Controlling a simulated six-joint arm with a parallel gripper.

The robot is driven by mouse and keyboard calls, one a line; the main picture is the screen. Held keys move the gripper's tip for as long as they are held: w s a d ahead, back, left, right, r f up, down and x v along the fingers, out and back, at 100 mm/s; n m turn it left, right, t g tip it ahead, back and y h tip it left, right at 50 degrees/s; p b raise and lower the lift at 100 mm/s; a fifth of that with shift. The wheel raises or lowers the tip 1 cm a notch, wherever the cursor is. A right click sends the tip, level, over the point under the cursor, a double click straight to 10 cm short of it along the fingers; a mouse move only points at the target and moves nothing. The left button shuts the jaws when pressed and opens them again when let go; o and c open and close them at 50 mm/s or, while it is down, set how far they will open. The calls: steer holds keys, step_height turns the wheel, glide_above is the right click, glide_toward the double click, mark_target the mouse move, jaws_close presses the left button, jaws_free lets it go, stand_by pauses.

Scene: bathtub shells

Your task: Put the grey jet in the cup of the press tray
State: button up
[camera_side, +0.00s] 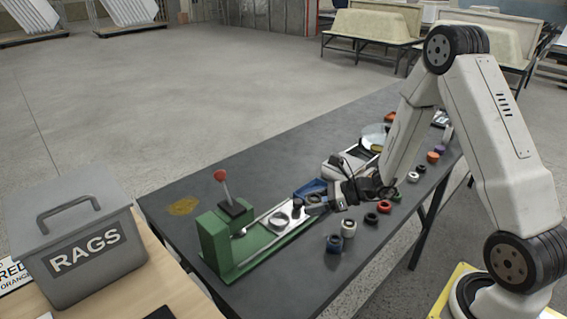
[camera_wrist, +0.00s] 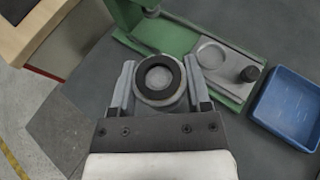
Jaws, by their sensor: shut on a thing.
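The grey jet (camera_wrist: 160,97), with a black ring on its top, sits between the two fingers of my gripper (camera_wrist: 160,78) in the wrist view. My gripper is shut on it. In the side view my gripper (camera_side: 322,202) is low over the table, just right of the press tray. The press tray (camera_wrist: 181,38) is a pale plate in a green press frame (camera_side: 216,243). Its round shallow cup (camera_wrist: 211,54) looks empty in the wrist view, up and right of the jet. A black knob (camera_wrist: 250,73) stands on the tray beside the cup.
A blue bin (camera_wrist: 289,105) lies right of the press. The press has a red-knobbed lever (camera_side: 221,176). A grey rags box (camera_side: 75,240) is on a separate wooden bench.

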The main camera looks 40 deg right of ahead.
steer(key=w+f, duration=0.4)
steer(key=w, duration=0.5)
glide_above(279, 221)
steer(key=s, duration=0.1)
step_height(279, 221, down, 4)
steer(key=shift+s+f, duration=0.15)
steer(key=shift+f, duration=0.05)
steer(key=shift+w+f, duration=0.45)
steer(key=shift+f, duration=0.05)
steer(key=shift+w+f, duration=0.1)
steer(key=shift+w+f, duration=0.1)
steer(key=shift+f, duration=1.65)
steer(key=shift+f, duration=0.15)
steer(key=o, duration=1.3)
steer(key=shift+c, duration=0.2)
